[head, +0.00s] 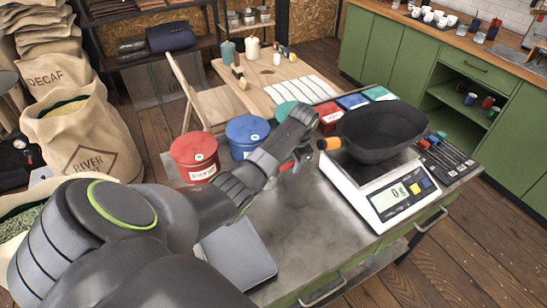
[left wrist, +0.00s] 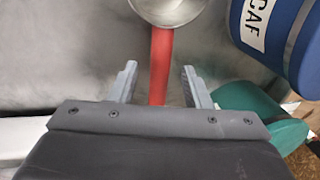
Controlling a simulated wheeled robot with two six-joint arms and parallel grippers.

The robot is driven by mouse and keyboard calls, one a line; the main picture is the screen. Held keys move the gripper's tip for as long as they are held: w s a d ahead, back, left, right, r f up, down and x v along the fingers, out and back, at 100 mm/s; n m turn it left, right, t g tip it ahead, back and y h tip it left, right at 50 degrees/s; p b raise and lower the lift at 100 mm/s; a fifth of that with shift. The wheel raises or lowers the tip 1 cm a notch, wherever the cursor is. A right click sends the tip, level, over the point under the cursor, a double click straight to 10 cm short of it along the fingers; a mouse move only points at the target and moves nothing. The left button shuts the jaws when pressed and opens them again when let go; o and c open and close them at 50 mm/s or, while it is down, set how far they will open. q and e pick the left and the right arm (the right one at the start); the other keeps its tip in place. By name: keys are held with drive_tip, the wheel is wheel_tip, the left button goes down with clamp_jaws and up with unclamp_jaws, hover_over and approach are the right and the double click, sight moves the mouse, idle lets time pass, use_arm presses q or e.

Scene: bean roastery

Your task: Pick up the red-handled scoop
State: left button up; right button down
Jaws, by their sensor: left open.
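The red-handled scoop shows in the left wrist view, its red handle (left wrist: 161,62) running between my two fingers and its metal bowl (left wrist: 168,10) at the top edge, partly cut off. In the head view, only a bit of red handle (head: 286,166) shows beside my left gripper (head: 298,162); my wrist hides most of the scoop. My left gripper (left wrist: 160,80) is open, with one finger on each side of the handle and a gap on both sides. My right gripper is not in view.
Close by on the steel table (head: 300,225) are a red canister (head: 195,160), a blue canister (head: 247,133) and a scale (head: 385,200) bearing a black pan (head: 385,130) with an orange-tipped handle (head: 328,144). A grey flat slab (head: 240,255) lies nearer me.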

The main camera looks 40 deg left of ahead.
use_arm(q)
drive_tip(key=shift+a+f, duration=0.15)
drive_tip(key=shift+f, duration=0.55)
drive_tip(key=shift+a+f, duration=0.1)
drive_tip(key=shift+f, duration=0.55)
clamp_jaws()
